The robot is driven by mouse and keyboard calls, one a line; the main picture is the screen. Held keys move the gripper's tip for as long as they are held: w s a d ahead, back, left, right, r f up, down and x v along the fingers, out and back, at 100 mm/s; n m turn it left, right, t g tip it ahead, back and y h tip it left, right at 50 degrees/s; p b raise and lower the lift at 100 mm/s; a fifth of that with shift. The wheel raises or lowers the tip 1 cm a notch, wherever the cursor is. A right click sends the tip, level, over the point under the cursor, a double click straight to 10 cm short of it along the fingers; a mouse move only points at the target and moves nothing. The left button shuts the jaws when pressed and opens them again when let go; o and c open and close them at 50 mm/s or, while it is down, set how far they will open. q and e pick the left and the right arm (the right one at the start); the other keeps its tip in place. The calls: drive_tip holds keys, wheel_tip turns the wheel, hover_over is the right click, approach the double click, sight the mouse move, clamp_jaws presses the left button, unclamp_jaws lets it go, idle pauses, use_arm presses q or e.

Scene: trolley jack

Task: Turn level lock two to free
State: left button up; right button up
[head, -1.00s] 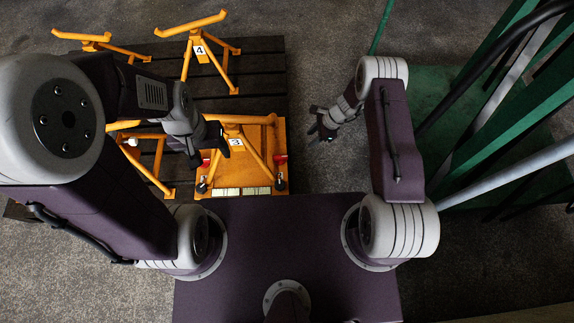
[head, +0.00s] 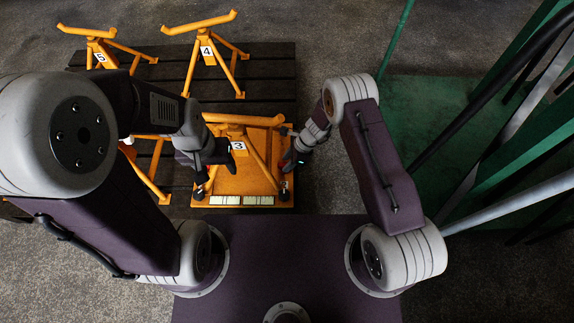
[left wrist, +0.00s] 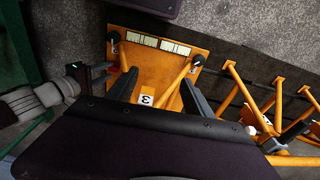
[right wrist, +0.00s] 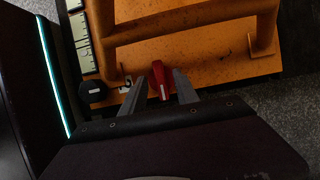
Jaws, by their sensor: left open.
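The orange plate (head: 265,180) with stand 3 has red levers and black knobs by its front corners. A red lever (right wrist: 160,82) points between the two fingers of my right gripper (right wrist: 161,80); the fingers look spread around it, and I cannot tell whether either touches it. In the head view my right gripper (head: 293,160) is at the plate's right edge. No lock number is readable. My left gripper (head: 216,178) is open and empty above the plate's left part; the left wrist view shows its spread fingers (left wrist: 157,90).
A black knob (right wrist: 94,92) and pale label strips (right wrist: 82,42) are beside the right gripper. Stand 3 (head: 238,146) rises from the plate; stands 4 (head: 207,50) and 5 (head: 100,57) are behind on a dark slatted pallet (head: 265,72). Green railings (head: 510,110) are at right.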

drive_tip(key=shift+a+f+b, duration=0.15)
drive_tip(key=shift+f+b, duration=0.2)
drive_tip(key=shift+f, duration=0.25)
drive_tip(key=shift+r, duration=0.1)
drive_tip(key=shift+c, duration=0.3)
clamp_jaws()
